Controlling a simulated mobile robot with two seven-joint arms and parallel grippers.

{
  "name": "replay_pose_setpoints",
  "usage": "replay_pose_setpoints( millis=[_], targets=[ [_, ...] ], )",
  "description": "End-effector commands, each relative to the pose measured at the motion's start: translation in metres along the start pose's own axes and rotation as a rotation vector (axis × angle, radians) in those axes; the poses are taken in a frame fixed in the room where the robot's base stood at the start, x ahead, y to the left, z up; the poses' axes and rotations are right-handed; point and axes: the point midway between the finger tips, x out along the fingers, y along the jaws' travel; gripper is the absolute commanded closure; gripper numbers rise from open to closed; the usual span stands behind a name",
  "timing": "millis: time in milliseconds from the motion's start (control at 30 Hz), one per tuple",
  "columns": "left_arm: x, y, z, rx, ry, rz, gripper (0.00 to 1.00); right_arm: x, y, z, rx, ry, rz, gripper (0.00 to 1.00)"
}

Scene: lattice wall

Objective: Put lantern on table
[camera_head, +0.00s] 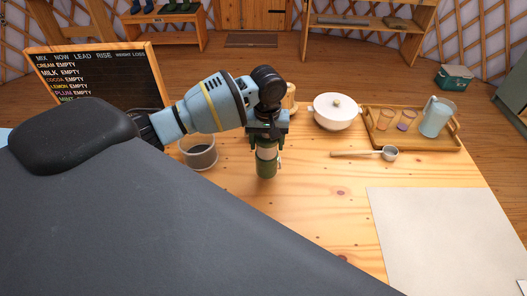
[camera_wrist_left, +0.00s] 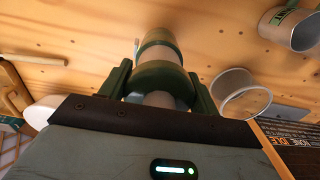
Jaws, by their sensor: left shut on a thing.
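The lantern (camera_head: 267,167) is a small green cylinder with a pale middle band. My left gripper (camera_head: 267,137) points down and is shut on its upper part, over the middle of the wooden table (camera_head: 310,230). In the left wrist view the lantern (camera_wrist_left: 160,75) sits between the two green fingers, its far end toward the tabletop. The lantern looks upright and close to the table; I cannot tell whether its base touches. The fingers hide part of it. My right gripper is not in view.
A grey container (camera_head: 199,158) stands left of the lantern. Behind are a white lidded pot (camera_head: 335,112) and a tray (camera_head: 450,143) with a jug (camera_head: 436,117) and cups. A ladle (camera_head: 370,153) and a pale mat (camera_head: 440,235) lie right. A menu board (camera_head: 95,72) stands left. Table in front is clear.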

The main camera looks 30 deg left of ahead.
Motion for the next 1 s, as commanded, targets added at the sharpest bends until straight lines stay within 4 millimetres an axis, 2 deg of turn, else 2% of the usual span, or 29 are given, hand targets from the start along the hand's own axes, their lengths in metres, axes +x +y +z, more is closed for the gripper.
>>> replay_pose_setpoints(
  millis=[133,300,367,767,800,933,1000],
  targets=[
    [0.001,-0.006,0.007,0.001,0.002,0.001,0.90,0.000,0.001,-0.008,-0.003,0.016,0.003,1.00],
    [0.029,-0.005,0.007,0.000,-0.001,-0.002,0.90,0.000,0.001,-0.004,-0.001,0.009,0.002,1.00],
    [0.034,-0.005,0.007,0.000,0.000,-0.002,0.90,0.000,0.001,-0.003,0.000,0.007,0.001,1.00],
    [0.037,-0.005,0.006,0.000,0.002,0.001,0.90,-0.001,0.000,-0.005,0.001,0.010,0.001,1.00],
    [0.038,-0.005,0.006,0.000,0.002,0.000,0.34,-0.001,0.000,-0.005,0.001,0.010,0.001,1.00],
    [0.038,-0.005,0.006,0.000,0.002,0.000,0.17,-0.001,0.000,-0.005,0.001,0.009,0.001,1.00],
    [0.038,-0.005,0.006,0.000,0.002,0.000,0.16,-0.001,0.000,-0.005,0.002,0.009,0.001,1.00]
  ],
)
